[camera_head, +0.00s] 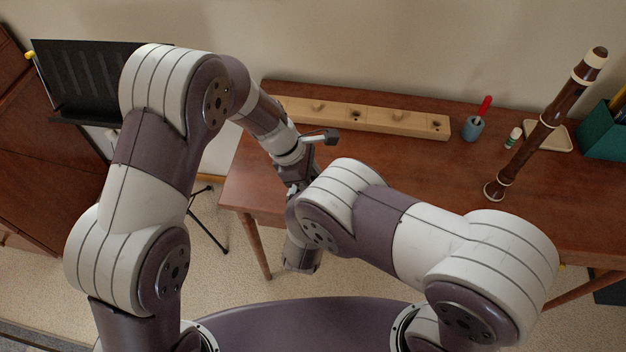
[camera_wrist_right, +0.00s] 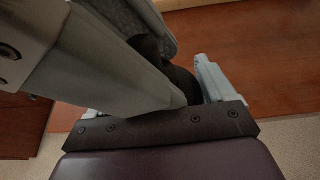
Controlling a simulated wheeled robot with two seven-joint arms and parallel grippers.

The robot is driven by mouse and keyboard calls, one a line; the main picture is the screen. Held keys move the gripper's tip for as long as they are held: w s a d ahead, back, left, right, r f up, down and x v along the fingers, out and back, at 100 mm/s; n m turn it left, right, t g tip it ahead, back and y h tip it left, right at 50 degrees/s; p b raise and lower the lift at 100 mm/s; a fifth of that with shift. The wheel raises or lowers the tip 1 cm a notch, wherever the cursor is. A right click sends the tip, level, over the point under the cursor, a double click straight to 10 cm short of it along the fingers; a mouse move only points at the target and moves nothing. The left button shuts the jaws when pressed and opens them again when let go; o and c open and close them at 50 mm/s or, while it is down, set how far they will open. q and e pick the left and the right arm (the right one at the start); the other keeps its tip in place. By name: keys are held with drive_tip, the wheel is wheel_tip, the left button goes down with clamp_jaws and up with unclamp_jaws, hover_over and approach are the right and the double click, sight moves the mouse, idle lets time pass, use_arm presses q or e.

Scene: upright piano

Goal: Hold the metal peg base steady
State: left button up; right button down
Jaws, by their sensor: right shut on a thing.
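I cannot make out the metal peg base for certain in either view. In the right wrist view my right gripper (camera_wrist_right: 192,84) shows partly, with a pale finger at its right side. It is shut on a dark rounded piece (camera_wrist_right: 182,78), mostly hidden; I cannot tell whether this is the peg base. A large grey part covers the left of that view. In the head view my left gripper (camera_head: 300,174) is at the table's left front area, close to my right arm. Its fingers are hidden, so its opening does not show. My right gripper is hidden there behind the arms.
A green box (camera_head: 600,139) stands right. A music stand (camera_head: 85,75) stands left.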

use_arm(q)
drive_tip(key=shift+s+r, duration=0.15)
drive_tip(key=shift+r, duration=1)
drive_tip(key=shift+s+r, duration=0.15)
drive_tip(key=shift+r, duration=0.95)
drive_tip(key=o, duration=0.5)
drive_tip(key=shift+f, duration=0.1)
drive_tip(key=v, duration=0.7)
drive_tip(key=shift+w+a+r, duration=0.1)
drive_tip(key=shift+w+r, duration=0.15)
drive_tip(key=shift+r, duration=0.1)
